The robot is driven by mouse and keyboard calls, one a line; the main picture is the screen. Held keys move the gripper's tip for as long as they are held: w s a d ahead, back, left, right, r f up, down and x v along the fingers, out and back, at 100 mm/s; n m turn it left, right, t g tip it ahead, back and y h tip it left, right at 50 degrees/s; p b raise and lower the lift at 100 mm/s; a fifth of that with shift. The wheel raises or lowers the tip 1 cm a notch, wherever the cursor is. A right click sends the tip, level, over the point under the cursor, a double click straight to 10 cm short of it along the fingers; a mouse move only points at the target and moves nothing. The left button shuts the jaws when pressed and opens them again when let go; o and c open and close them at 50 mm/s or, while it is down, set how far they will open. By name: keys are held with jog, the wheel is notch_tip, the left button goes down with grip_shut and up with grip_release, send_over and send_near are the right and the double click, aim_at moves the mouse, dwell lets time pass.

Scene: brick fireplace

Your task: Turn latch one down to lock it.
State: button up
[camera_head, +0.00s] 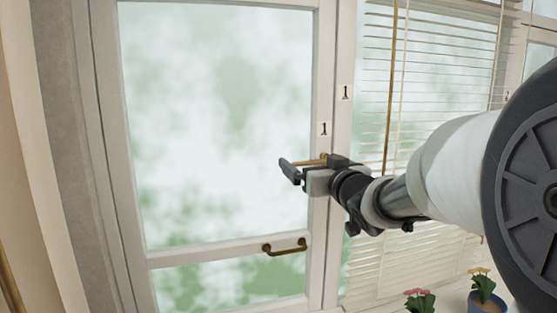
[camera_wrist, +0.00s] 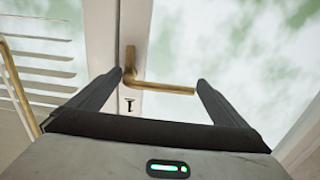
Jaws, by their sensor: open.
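Latch one (camera_head: 312,161) is a brass lever on the window frame, below a label with the digit 1 (camera_head: 323,129). In the head view its arm points left, nearly level. My gripper (camera_head: 296,176) is open right at the latch, and partly hides it. In the wrist view the lever (camera_wrist: 165,87) bends from its upright mount and runs across the gap between the two fingers of my gripper (camera_wrist: 158,78). Its free end is near the right fingertip, its mount near the left. Whether a finger touches it I cannot tell.
A brass pull handle (camera_head: 284,248) is on the window's lower rail. White blinds (camera_head: 430,80) with a hanging brass rod (camera_head: 390,90) are to the right. Flowerpots (camera_head: 487,298) stand at the bottom right. The frosted glass (camera_head: 215,120) fills the left.

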jog(key=c, duration=1.4)
